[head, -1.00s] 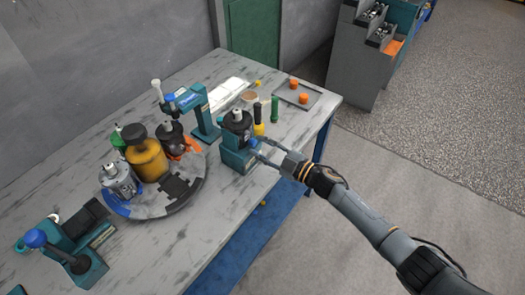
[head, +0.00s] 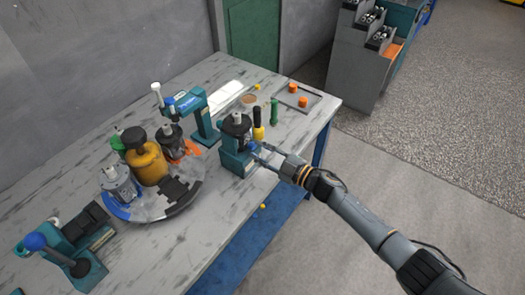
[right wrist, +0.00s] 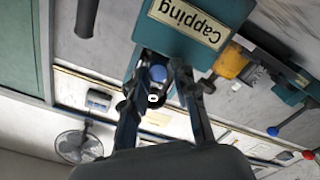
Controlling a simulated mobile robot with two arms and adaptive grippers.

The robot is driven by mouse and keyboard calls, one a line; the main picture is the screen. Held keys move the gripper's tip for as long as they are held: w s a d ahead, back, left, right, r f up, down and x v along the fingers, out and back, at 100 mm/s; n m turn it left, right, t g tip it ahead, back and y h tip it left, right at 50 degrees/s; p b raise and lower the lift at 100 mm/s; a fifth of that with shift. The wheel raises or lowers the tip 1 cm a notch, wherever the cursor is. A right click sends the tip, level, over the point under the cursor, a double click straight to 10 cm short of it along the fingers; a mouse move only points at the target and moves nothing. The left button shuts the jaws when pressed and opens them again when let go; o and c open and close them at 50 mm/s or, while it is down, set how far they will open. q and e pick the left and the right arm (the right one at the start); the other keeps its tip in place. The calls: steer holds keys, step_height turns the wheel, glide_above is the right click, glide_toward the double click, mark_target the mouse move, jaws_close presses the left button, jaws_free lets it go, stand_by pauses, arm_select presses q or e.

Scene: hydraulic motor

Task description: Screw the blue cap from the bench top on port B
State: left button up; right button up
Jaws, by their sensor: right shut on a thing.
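A dark motor (head: 237,124) with a light shaft stands upright in the teal capping fixture (head: 234,160) near the bench's right edge. In the right wrist view the fixture (right wrist: 205,28) carries a "Capping" label. The blue cap (right wrist: 158,73) sits between the fingertips of my right gripper (right wrist: 157,80), close against the motor's side. In the head view my right gripper (head: 257,153) reaches in from the right and is shut on the cap. The port behind the cap is hidden, and no port letter is readable. My left gripper is not in view.
A round turntable (head: 150,205) with several motors and a yellow canister (head: 146,158) stands left of the fixture. A teal press (head: 204,110) is behind. A tray (head: 311,97) with orange caps lies at the back right. The bench's front middle is bare.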

steer(key=shift+w+a+r, duration=0.1)
steer(key=shift+w+r, duration=0.1)
steer(key=shift+r, duration=0.3)
jaws_close()
steer(key=shift+a, duration=0.1)
steer(key=shift+m+p, duration=0.7)
steer(key=shift+m, duration=1.2)
steer(key=shift+f+m+p, duration=0.3)
steer(key=shift+m, duration=0.6)
steer(key=shift+s, duration=0.1)
